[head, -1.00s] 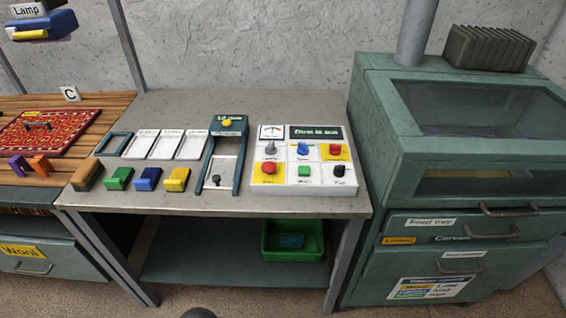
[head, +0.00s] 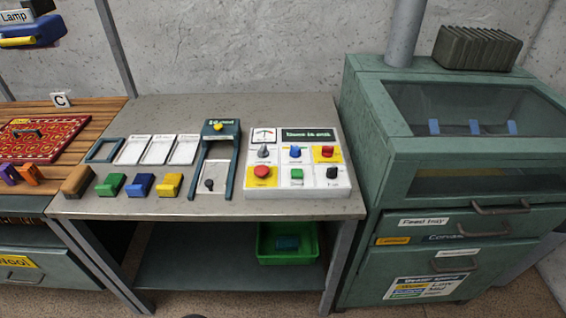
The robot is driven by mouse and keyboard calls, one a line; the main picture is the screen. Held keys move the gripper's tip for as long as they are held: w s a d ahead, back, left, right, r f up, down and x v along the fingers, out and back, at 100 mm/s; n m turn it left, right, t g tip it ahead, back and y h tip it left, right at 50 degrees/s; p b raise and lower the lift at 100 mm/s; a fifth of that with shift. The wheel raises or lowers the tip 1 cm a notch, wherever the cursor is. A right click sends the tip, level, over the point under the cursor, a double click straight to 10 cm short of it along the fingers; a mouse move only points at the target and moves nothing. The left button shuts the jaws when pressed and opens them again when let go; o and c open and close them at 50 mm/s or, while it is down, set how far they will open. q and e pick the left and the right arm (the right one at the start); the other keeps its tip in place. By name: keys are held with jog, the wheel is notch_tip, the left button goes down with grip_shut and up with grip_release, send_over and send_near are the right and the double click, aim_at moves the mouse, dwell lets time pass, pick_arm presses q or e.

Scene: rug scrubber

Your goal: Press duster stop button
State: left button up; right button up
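A white control panel (head: 315,186) lies on the right part of the grey metal table. It has a dial gauge and a dark label strip (head: 307,135) at its top. A large red button (head: 262,171) on a yellow plate sits at its lower left, beside a green button (head: 297,174) and a black knob (head: 332,172). The upper row has a grey knob (head: 263,151), a blue knob (head: 295,152) and a red knob (head: 327,151) on yellow. The small labels are too blurred to read. Neither of my grippers is in view.
A press-like frame (head: 194,181) with a yellow knob stands left of the panel. Green, blue and yellow blocks (head: 140,185) and white cards lie further left. A green cabinet (head: 360,120) with a window stands at the right. A green bin (head: 265,256) sits on the lower shelf.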

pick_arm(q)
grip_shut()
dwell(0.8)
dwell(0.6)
